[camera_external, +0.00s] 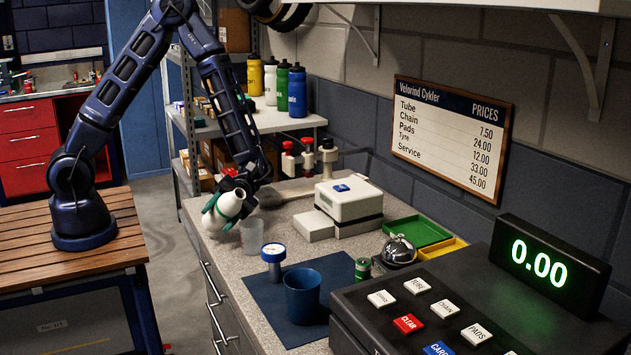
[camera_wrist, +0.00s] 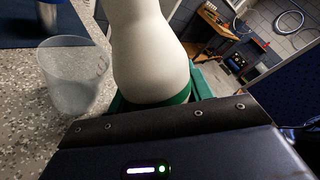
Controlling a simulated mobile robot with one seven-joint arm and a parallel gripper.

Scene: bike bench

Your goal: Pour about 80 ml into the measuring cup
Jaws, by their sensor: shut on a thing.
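My gripper (camera_external: 240,184) is shut on a white bottle (camera_external: 229,206) with a green band. The bottle is tilted onto its side above the counter's left edge. It fills the middle of the wrist view (camera_wrist: 150,45), where green jaw parts show around its base. The clear measuring cup (camera_external: 252,236) stands upright on the counter just right of and below the bottle. The cup also shows left of the bottle in the wrist view (camera_wrist: 75,78), apart from it. I cannot make out any liquid in the cup or a stream from the bottle.
A blue mug (camera_external: 302,295) stands on a dark mat (camera_external: 262,293), with a blue-and-white capped item (camera_external: 273,258) near the cup. A white boxed device (camera_external: 348,202), a bell (camera_external: 398,250), a green tray (camera_external: 417,232) and a cash register (camera_external: 450,320) stand further right.

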